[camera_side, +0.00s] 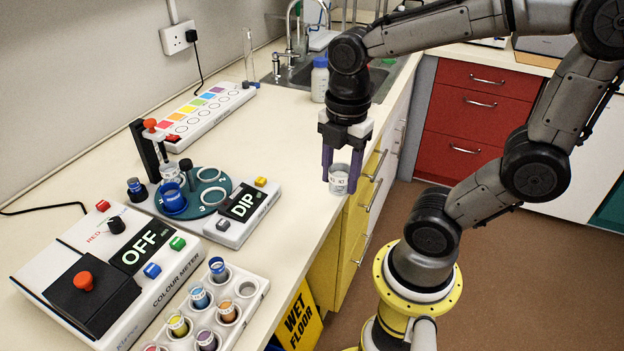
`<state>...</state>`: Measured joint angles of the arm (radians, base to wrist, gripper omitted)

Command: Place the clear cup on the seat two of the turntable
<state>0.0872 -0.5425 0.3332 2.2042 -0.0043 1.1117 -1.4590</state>
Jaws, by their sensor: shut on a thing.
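My gripper (342,168) has purple fingers and is shut on the clear cup (339,181), a small see-through cup with faint markings. It holds the cup upright near the bench's front edge, to the right of the turntable and apart from it. The teal round turntable (190,206) stands on the bench at centre left. A blue cup (172,201) sits in its front left seat and a pale cup (171,173) in its back left seat, below a dipping stand. Two white seat rings at the right, one at the back (209,174) and one in front (211,196), look empty. The seat numbers are hard to read.
A black stand with a red knob (150,124) rises behind the turntable. A control box reading DIP (243,203) lies between turntable and cup. A colour meter (131,255) reading OFF and a white rack of coloured vials (246,288) are in front. Bench behind the box is clear.

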